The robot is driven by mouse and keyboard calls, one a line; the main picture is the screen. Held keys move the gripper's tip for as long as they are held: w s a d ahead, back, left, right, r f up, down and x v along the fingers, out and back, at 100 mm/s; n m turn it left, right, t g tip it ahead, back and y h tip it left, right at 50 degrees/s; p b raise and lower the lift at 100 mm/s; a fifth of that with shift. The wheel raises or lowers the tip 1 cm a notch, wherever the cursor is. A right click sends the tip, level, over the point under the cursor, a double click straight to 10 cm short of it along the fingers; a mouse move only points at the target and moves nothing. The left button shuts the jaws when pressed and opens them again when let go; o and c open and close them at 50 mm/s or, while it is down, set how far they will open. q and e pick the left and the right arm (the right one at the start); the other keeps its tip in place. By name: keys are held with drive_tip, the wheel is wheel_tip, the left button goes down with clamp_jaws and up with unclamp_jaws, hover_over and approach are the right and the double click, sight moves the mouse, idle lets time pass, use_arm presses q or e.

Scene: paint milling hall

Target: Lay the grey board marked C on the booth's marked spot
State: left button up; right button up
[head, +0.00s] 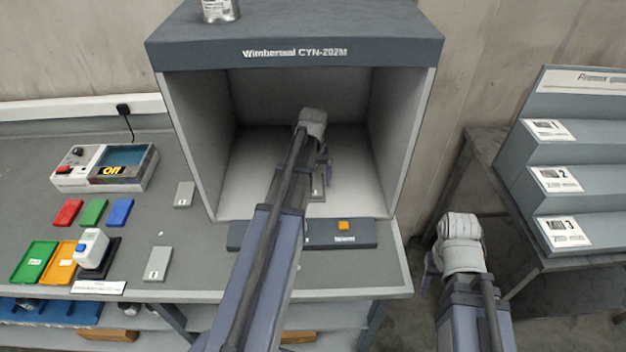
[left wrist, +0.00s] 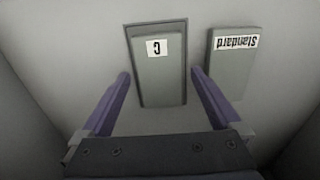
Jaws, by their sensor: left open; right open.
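The grey board marked C (left wrist: 160,80) lies flat on the darker marked spot (left wrist: 150,23) on the booth floor in the left wrist view. A rim of the spot shows around part of it. My left gripper (left wrist: 160,73) is open, its two fingers on either side of the board, with no grip on it. In the head view my left gripper (head: 322,165) is inside the booth (head: 405,140), and my arm hides much of the floor there.
A grey board marked Standard (left wrist: 233,65) lies beside C. Two other grey boards (head: 184,194) (head: 158,264) lie on the bench left of the booth. A device reading Off (head: 105,168) and coloured tiles are further left. A stepped rack (head: 560,180) stands at the right.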

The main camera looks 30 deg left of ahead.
sight(313, 184)
use_arm(q)
wheel_tip(313, 184, up, 12)
drive_tip(key=p, duration=1.1)
drive_tip(key=shift+p, duration=0.35)
drive_tip(key=s+d+m, duration=0.5)
drive_tip(key=s+d, duration=0.3)
drive_tip(key=d, duration=0.7)
drive_tip(key=s+d+m+y, duration=0.1)
drive_tip(key=s+d+m, duration=0.4)
drive_tip(key=d, duration=1)
drive_tip(key=s, duration=0.3)
drive_tip(key=shift+s+d, duration=0.25)
